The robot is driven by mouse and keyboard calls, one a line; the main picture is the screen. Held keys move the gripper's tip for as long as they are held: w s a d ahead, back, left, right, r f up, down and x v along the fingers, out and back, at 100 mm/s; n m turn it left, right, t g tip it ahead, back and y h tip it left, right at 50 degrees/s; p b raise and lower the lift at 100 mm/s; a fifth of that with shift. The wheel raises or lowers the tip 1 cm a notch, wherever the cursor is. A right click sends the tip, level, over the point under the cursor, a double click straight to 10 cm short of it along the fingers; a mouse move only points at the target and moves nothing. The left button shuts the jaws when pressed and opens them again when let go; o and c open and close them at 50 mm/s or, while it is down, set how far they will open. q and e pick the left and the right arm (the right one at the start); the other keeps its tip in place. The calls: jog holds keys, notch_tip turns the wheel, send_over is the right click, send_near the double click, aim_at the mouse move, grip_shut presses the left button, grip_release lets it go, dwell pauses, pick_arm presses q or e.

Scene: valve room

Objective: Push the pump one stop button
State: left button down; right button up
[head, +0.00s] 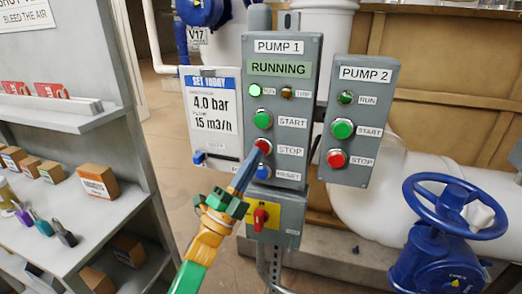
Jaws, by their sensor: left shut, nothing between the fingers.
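The pump 1 panel (283,50) is a grey box in the middle of the head view, with a display reading RUNNING (279,68). Its red stop button (264,145) sits below the green start button (263,119). My left gripper (257,152) comes up from below, shut and empty. Its blue fingertips overlap the lower left of the stop button; I cannot tell whether they touch it. The green run lamp (255,90) looks lit. The blue reset button (263,172) is just right of the fingers. My right gripper does not show.
The pump 2 panel (367,92) with its own red stop button (337,158) stands to the right. A red switch on yellow (261,218) is below the pump 1 panel. A blue handwheel valve (455,215) is at the lower right. Shelves (70,190) with small boxes stand left.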

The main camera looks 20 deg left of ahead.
pick_arm(q)
jog(key=shift+w+b, duration=0.45)
dwell(0.4)
jog(key=shift+s, duration=0.1)
jog(key=shift+s+p, duration=0.55)
jog(key=shift+s, duration=0.2)
jog(key=s+p, duration=0.2)
jog(key=s, duration=0.3)
jog(key=shift+a+p, duration=0.1)
jog(key=shift+p, duration=0.2)
dwell(0.3)
